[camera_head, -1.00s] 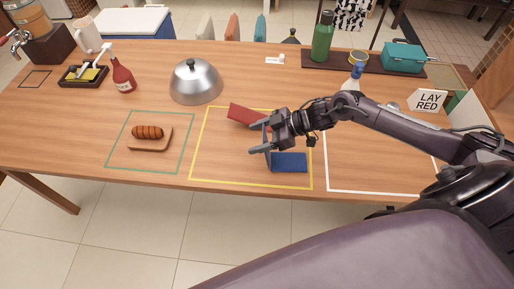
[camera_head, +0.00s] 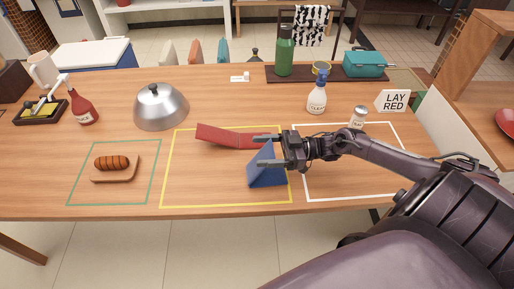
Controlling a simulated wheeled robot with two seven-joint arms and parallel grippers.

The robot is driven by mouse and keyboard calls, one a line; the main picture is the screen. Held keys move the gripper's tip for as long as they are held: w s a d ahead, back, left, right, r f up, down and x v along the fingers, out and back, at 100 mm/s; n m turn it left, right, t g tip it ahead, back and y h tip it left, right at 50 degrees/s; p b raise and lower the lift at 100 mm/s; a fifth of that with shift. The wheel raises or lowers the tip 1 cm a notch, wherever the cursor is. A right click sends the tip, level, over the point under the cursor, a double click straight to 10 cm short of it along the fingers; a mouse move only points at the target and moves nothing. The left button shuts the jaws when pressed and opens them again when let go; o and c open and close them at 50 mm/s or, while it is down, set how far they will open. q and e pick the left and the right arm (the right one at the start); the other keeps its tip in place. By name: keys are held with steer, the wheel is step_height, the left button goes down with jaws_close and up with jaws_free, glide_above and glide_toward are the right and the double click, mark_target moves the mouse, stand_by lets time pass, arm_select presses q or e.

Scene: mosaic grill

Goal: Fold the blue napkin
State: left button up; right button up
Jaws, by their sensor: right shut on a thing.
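The blue napkin (camera_head: 266,170) is at the lower right of the yellow outlined area. One part of it stands up at a slant, and its lower edge rests on the table. My right gripper (camera_head: 264,151) reaches in from the right and is shut on the raised upper part of the blue napkin. Its fingers cover some of the napkin's top. My left gripper is not in view.
A red napkin (camera_head: 225,137) lies just behind and left, one end raised. A bread roll on a board (camera_head: 115,169) is in the green outline. A metal dome (camera_head: 160,108), spray bottle (camera_head: 317,97) and salt shaker (camera_head: 357,118) stand behind. The white outline is mostly bare.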

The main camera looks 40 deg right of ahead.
steer(key=shift+s+d+f, duration=0.3)
steer(key=shift+d+f, duration=0.05)
steer(key=shift+f, duration=0.25)
steer(key=shift+s+f, duration=0.1)
steer(key=shift+f, duration=0.05)
stand_by(0.5)
steer(key=o, duration=1.4)
steer(key=shift+d, duration=0.1)
steer(key=shift+r, duration=0.2)
